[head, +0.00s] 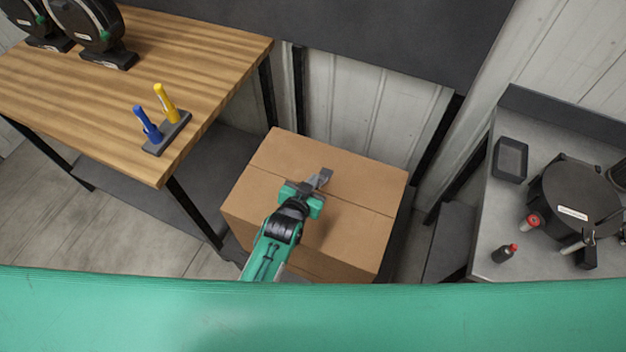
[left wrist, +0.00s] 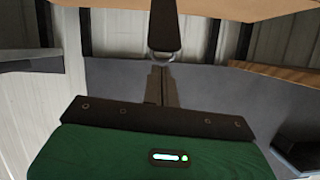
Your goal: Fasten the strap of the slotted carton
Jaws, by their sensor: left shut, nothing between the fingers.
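The brown carton (head: 355,192) stands below and ahead of me with its top flaps closed along a seam. My left gripper (head: 320,179) is over the middle of its top, shut and empty. In the left wrist view its narrow dark fingers (left wrist: 160,85) are together, pointing at a dark strap (left wrist: 165,25). The strap runs across the carton's brown face, and its rounded end hangs just beyond the fingertips. I cannot tell whether they touch. In the head view I cannot make out the strap or a slot. My right gripper is not in view.
A wooden table (head: 60,95) at the left holds a block with a blue and a yellow handle (head: 168,133). A grey bench (head: 500,230) at the right holds a black tray (head: 510,158), a round black device (head: 575,200) and small bottles. A corrugated wall stands behind the carton.

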